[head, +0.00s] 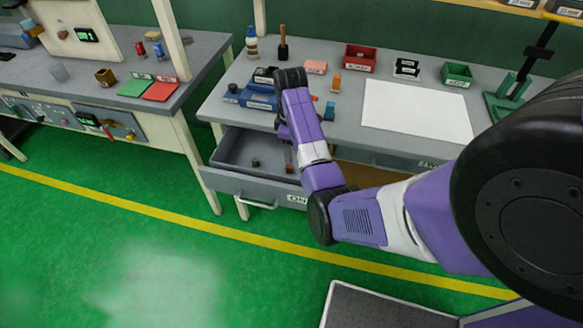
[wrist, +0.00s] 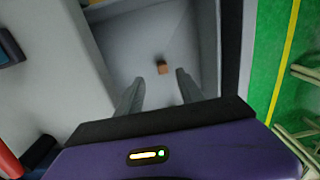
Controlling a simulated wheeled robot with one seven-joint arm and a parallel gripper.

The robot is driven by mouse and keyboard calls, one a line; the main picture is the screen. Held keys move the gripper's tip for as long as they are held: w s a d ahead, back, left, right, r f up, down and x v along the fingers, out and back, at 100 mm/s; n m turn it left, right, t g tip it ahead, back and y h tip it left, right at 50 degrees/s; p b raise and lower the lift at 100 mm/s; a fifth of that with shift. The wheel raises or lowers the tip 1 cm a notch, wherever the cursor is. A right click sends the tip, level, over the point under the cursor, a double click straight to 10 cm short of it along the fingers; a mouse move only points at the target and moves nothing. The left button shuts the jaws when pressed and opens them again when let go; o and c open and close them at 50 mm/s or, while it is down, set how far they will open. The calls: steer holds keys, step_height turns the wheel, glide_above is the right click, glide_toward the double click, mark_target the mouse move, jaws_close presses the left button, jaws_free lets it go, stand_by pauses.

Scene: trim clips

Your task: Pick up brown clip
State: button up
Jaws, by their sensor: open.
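A small brown clip (wrist: 162,64) lies on the grey floor of the open drawer (wrist: 135,38). In the head view the brown clip (head: 289,168) shows beside my forearm, inside the drawer (head: 232,184). My gripper (wrist: 159,77) is open and empty, with its two fingers pointing into the drawer. In the wrist view the clip appears between and beyond the fingertips, apart from both. In the head view my arm hides most of my gripper.
A small dark green piece (head: 255,162) also lies in the drawer. The drawer walls surround the clip. The workbench above holds a blue tool (head: 258,98), a red bin (head: 360,58), a green bin (head: 457,75) and a white sheet (head: 415,108).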

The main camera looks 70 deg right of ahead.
mark_target(289, 166)
steer(key=shift+w+a+f+p, duration=0.15)
steer(key=shift+f+p, duration=0.1)
steer(key=shift+f, duration=1.5)
steer(key=shift+w+a+f+p, duration=0.15)
steer(key=shift+f+p, duration=0.1)
steer(key=shift+f, duration=1.5)
jaws_close()
